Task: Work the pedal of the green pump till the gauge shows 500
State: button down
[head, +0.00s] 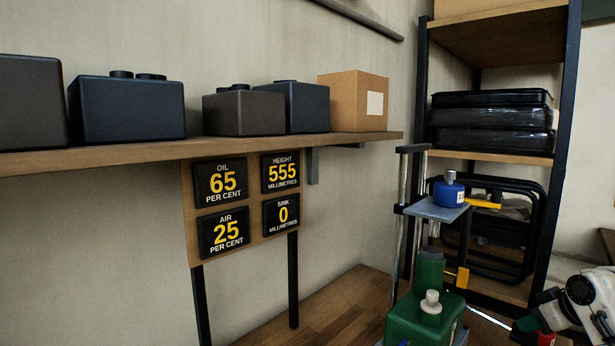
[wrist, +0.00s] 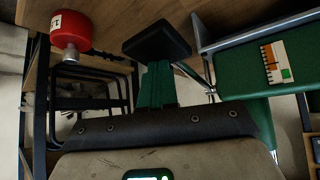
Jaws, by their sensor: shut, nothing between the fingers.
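The green pump (head: 412,320) stands low at the right of the head view, with a pale knob on top. A yellow pedal-like piece (head: 458,278) shows just above it. The height gauge (head: 281,172) reads 555 millimetres. My arm is at the lower right corner of the head view, to the right of the pump; its fingers are not clear there. In the wrist view my gripper (wrist: 157,72) appears as two green fingers shut together and empty, with a black pad (wrist: 157,42) past the tips. I cannot tell whether they touch.
Other panels read oil 65 (head: 221,181), air 25 (head: 224,231) and sink 0 (head: 283,214). A blue jar-like unit (head: 448,193) sits on a small platform (head: 432,210) above the pump. A black-framed rack (head: 567,90) stands behind. A red cylinder (wrist: 70,31) hangs at left in the wrist view.

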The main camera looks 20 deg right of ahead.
aim_at(529, 339)
jog(key=shift+w+a+f+b, duration=0.15)
jog(key=shift+f+b, duration=0.1)
jog(key=shift+f, duration=0.55)
jog(key=shift+w+f+b, duration=0.1)
jog(key=shift+f+b, duration=0.15)
jog(key=shift+f, duration=0.5)
jog(key=shift+w+a+f+b, duration=0.15)
jog(key=shift+f+b, duration=0.1)
jog(key=shift+f, duration=0.8)
jog(key=shift+w+a+f+b, duration=0.15)
jog(key=shift+f+b, duration=0.1)
jog(key=shift+f, duration=0.2)
jog(key=shift+w+f+b, duration=0.15)
jog(key=shift+f+b, duration=0.1)
jog(key=shift+f, duration=0.2)
jog(key=shift+w+r, duration=0.1)
jog(key=shift+r, duration=0.1)
